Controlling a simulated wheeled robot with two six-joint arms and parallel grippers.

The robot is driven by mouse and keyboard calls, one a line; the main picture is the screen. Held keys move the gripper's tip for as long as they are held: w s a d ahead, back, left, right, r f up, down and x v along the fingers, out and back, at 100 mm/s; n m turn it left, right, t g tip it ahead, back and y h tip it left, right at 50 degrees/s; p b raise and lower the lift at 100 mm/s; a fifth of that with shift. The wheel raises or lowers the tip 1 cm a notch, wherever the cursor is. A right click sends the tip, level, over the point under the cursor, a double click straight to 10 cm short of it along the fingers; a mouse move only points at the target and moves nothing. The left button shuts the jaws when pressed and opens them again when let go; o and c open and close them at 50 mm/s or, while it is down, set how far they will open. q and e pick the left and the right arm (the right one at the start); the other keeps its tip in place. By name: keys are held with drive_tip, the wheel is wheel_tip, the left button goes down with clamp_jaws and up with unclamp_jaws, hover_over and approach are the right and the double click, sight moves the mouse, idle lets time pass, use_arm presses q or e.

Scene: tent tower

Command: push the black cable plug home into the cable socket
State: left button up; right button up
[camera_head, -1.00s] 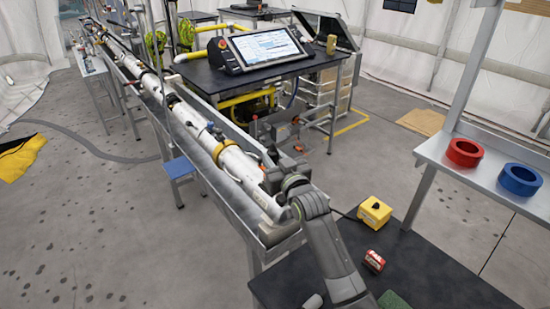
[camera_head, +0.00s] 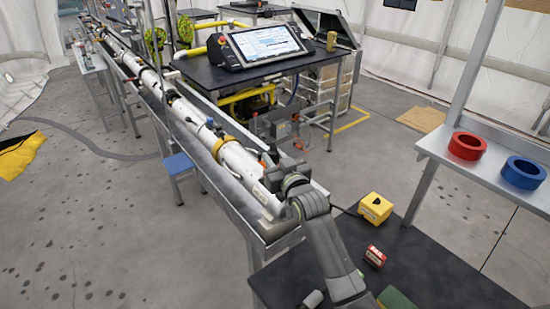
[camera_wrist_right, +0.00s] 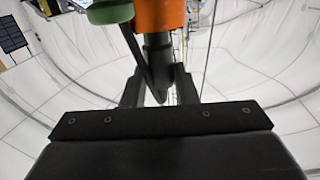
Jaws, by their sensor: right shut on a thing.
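My right gripper (camera_head: 272,180) is over the near end of the long white tube (camera_head: 237,160), which lies in a metal trough. In the right wrist view its two dark fingers (camera_wrist_right: 159,88) are shut on a dark, round plug body (camera_wrist_right: 157,55), which I take to be the black cable plug. A tapered dark part hangs between the fingers. The plug's upper end meets an orange part (camera_wrist_right: 158,14); I cannot tell whether this is the socket or how deep the plug sits. In the head view my wrist hides the plug. My left gripper is not in view.
A green round part (camera_wrist_right: 110,11) is close beside the orange part. A black table (camera_head: 415,262) at lower right holds a yellow box (camera_head: 375,208) and a small red box (camera_head: 375,256). A shelf at right bears red (camera_head: 467,146) and blue (camera_head: 523,173) rolls.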

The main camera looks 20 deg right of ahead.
drive_tip(key=shift+f+b, duration=0.35)
drive_tip(key=shift+f, duration=0.2)
drive_tip(key=o, duration=1.1)
wheel_tip(320, 180, up, 10)
drive_tip(key=shift+r+b, duration=0.1)
drive_tip(key=shift+b, duration=0.6)
